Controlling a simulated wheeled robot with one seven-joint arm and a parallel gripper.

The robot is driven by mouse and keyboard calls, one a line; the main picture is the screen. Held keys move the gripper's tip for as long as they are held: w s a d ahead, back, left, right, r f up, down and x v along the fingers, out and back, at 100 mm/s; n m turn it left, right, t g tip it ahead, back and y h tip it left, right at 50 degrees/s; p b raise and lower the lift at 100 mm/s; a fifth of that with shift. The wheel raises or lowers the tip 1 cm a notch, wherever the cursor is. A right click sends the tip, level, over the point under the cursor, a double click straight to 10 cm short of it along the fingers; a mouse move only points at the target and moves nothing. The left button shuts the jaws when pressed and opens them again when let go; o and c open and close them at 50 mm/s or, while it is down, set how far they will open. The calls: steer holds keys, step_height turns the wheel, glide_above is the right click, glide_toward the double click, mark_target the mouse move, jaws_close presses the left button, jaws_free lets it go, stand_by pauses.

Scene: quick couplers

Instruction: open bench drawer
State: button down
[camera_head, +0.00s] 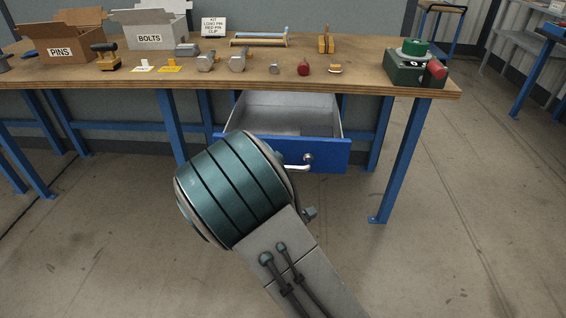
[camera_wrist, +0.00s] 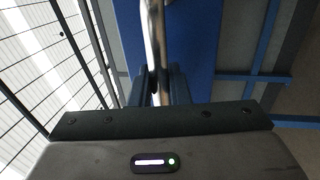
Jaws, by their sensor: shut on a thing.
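The bench drawer (camera_head: 329,154) has a blue front and grey metal inside. The blue drawer front (camera_wrist: 190,50) is just beyond. My gripper's fingers are hidden behind my arm in the head view.
The wooden bench (camera_head: 215,78) carries a PINS box (camera_head: 60,50), a BOLTS box (camera_head: 149,38), several small parts and a green device (camera_head: 405,68) at the right. Blue bench legs (camera_head: 402,160) stand on both sides of the drawer. The floor in front is clear.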

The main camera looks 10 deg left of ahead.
steer(key=c, duration=1.4)
jaws_free()
steer(key=s+f+p, duration=0.1)
steer(key=s+f, duration=0.1)
steer(key=s, duration=1.1)
steer(key=shift+s+d+f, duration=0.25)
steer(key=shift+s+f, duration=0.05)
steer(key=shift+f, duration=0.05)
steer(key=w+d+r+m+g+y+p, duration=0.1)
steer(key=w+d+r+m+g+p, duration=0.15)
steer(key=r+m+g+p, duration=0.3)
steer(key=w+d+r+m+g+p, duration=0.2)
steer(key=d+r+m+g+p, duration=0.2)
steer(key=r+m+g+p, duration=0.15)
steer(key=s+d+r+m+g+h+p, duration=0.1)
steer(key=s+d+r+m+g+p, duration=0.5)
steer(key=s+d+r, duration=1)
steer(key=r+m+p, duration=0.1)
steer(key=p, duration=0.2)
steer(key=shift+s+d+r+m+h, duration=0.2)
steer(key=shift+d+r+m+h, duration=0.1)
steer(key=shift+d+r+h, duration=0.1)
